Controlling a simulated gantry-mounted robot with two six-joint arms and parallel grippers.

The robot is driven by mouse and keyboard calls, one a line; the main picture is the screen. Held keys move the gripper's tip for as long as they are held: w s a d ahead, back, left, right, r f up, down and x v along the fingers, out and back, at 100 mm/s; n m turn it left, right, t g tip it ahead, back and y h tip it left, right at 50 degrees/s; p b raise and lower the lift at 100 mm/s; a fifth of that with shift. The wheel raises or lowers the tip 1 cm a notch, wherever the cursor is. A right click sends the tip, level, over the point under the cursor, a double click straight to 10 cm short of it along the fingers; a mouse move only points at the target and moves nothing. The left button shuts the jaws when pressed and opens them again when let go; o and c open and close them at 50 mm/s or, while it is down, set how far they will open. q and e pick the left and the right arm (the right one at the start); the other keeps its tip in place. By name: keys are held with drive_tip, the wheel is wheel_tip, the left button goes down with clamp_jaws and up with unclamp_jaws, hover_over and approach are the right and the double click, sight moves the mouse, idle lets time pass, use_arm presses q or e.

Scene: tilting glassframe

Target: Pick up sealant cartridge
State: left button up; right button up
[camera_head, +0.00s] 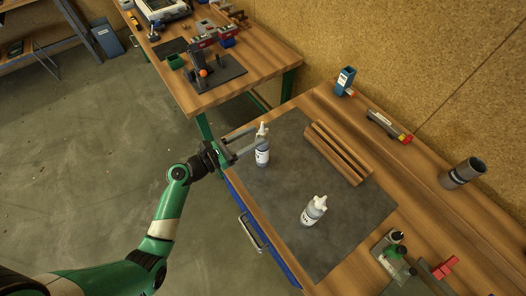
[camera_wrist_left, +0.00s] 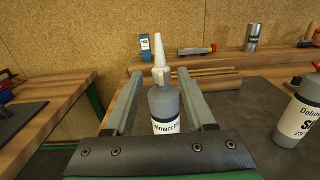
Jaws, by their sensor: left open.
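Two grey bottle-like cartridges with white nozzles and white labels stand upright on a dark mat (camera_head: 285,190). The far cartridge (camera_head: 262,157) is near the mat's left edge; the near one (camera_head: 314,211) is further right and closer. My left gripper (camera_head: 250,144) is open at the far cartridge. In the left wrist view, that cartridge (camera_wrist_left: 164,103) appears between the two open fingers, with gaps on both sides; its base is hidden by the gripper body. The other cartridge (camera_wrist_left: 300,112) is partly cut off at the right edge. My right gripper is not in view.
A slotted wooden block (camera_head: 338,153) lies at the mat's back edge. Along the back are a blue box (camera_head: 345,80), a grey tool with a red end (camera_head: 388,126) and a grey cylinder (camera_head: 462,173). A green-and-grey device (camera_head: 393,250) stands at the right. The mat between the cartridges is clear.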

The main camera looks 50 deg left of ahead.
use_arm(q)
drive_tip(key=w+d+b, duration=0.1)
drive_tip(key=w, duration=0.5)
drive_tip(key=shift+w+d, duration=0.2)
drive_tip(key=shift+w, duration=0.15)
drive_tip(key=shift+r, duration=0.1)
clamp_jaws()
idle(1.0)
